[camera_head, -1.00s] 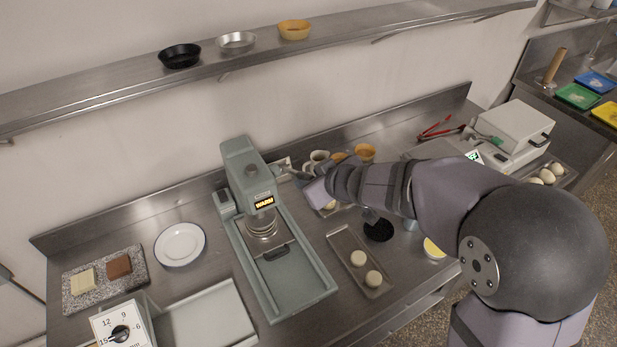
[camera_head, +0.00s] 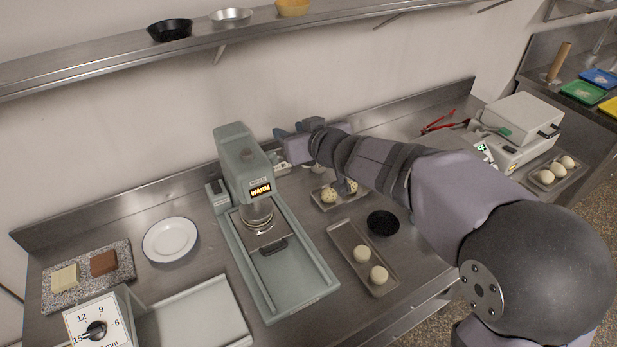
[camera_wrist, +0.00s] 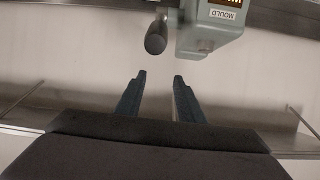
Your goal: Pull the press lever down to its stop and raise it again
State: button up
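The press (camera_head: 240,155) is grey-green, with a lit "WARM" display, and stands left of centre on the steel counter. In the wrist view its housing (camera_wrist: 210,30) with the "MOULD" label is at the top. The dark rounded knob of the press lever (camera_wrist: 156,36) shows just left of the housing, ahead of my fingertips and roughly in line with the gap between them. My gripper (camera_wrist: 158,75) is open, with nothing between its fingers. In the head view my gripper (camera_head: 288,140) is just right of the press head, and I cannot make out the lever clearly there.
Right of the press are a tray with two dough balls (camera_head: 345,245), a black round dish (camera_head: 383,223) and another tray (camera_head: 318,203). A white plate (camera_head: 170,239) is on the left. A shelf (camera_head: 120,55) runs along the wall above.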

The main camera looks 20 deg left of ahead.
jog(key=w+d+r+m+t+h+b, duration=0.1)
jog(key=w+d+r+m+h+b, duration=0.15)
jog(key=w+d+h, duration=0.3)
jog(key=s+n+g+h, duration=0.2)
jog(key=s+n+g, duration=0.35)
jog(key=s, duration=0.55)
jog(key=shift+m+g+y, duration=0.25)
jog(key=shift+m+g, duration=0.15)
jog(key=shift+g, duration=0.05)
jog(key=shift+d+p+x, duration=0.2)
jog(key=shift+p+x, duration=0.2)
jog(key=shift+x, duration=1.5)
jog(key=shift+d+p+x, duration=0.2)
jog(key=shift+p+x, duration=0.2)
jog(key=shift+x, duration=1.55)
jog(key=shift+s+f, duration=0.1)
jog(key=shift+s, duration=0.1)
jog(key=shift+c, duration=0.4)
grip_shut()
